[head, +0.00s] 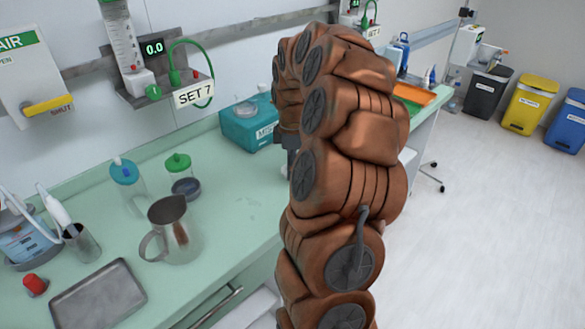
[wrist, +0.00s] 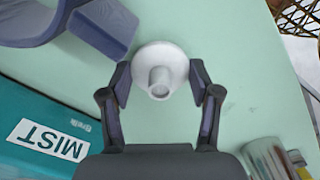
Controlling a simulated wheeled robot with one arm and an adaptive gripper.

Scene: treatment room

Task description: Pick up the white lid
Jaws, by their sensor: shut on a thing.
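The white lid (wrist: 160,58) is round with a raised hollow knob and shows in the upper middle of the wrist view, over the pale green counter. My gripper (wrist: 160,80) has one dark fingertip on each side of it and is shut on the lid. I cannot tell whether the lid still touches the counter. In the head view my brown arm hides most of the gripper and the lid.
A teal box marked MIST (wrist: 35,120) is left of my gripper, a blue-grey curved object (wrist: 98,28) beyond it. A metal cylinder (wrist: 268,158) is at lower right. A steel jug (head: 173,232) and metal tray (head: 98,298) stand on the counter (head: 225,235).

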